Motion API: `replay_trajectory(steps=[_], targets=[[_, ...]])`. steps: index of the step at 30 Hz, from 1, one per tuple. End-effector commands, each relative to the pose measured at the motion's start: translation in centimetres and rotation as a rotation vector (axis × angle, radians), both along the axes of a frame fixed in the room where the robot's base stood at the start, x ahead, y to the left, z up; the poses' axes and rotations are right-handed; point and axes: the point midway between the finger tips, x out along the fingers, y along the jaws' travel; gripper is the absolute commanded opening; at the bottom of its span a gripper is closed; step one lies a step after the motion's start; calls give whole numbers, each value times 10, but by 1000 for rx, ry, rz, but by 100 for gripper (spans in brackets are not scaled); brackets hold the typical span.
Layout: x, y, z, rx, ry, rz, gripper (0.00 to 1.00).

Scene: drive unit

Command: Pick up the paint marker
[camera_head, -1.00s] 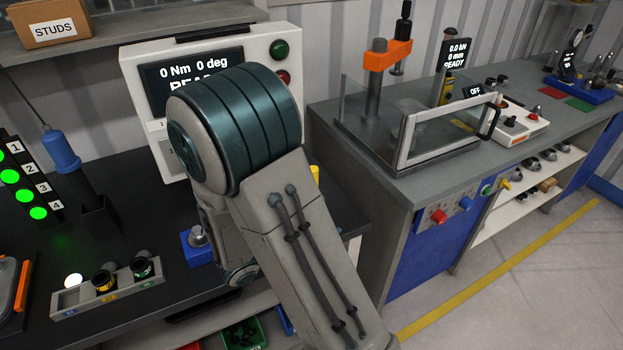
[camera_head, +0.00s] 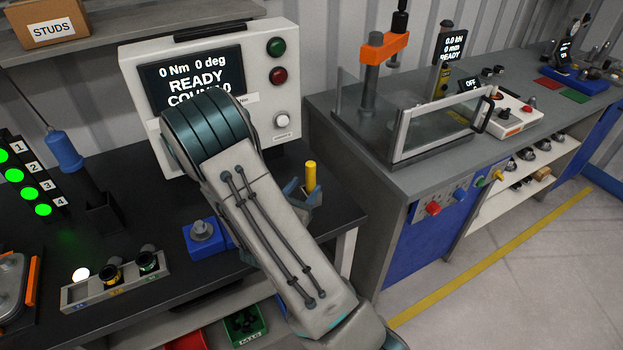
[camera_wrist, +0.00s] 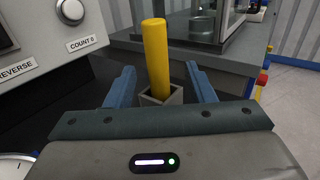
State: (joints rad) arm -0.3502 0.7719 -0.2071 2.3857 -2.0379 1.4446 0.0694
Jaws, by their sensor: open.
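The paint marker (camera_head: 310,176) is a yellow upright cylinder at the right end of the black bench. In the wrist view the paint marker (camera_wrist: 156,60) stands in a small grey square holder (camera_wrist: 172,97). My gripper (camera_wrist: 160,82) is open, with one blue finger on each side of the marker and a gap to both. In the head view my gripper (camera_head: 304,188) is partly hidden by my arm, and the holder is mostly hidden too.
A white torque controller (camera_head: 215,60) with a screen and knobs stands close behind and left. A blue fixture (camera_head: 197,240) and a grey socket tray (camera_head: 115,285) lie to the left on the bench. A grey press bench (camera_head: 375,180) stands to the right.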

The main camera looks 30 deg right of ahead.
Motion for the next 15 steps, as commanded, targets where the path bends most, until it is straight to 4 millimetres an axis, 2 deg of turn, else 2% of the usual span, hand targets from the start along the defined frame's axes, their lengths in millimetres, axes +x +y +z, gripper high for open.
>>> replay_trajectory(steps=[10, 15], targets=[[29, -33, 4, -1, -1, -4, 49], [35, -40, 2, 0, 0, -2, 49]])
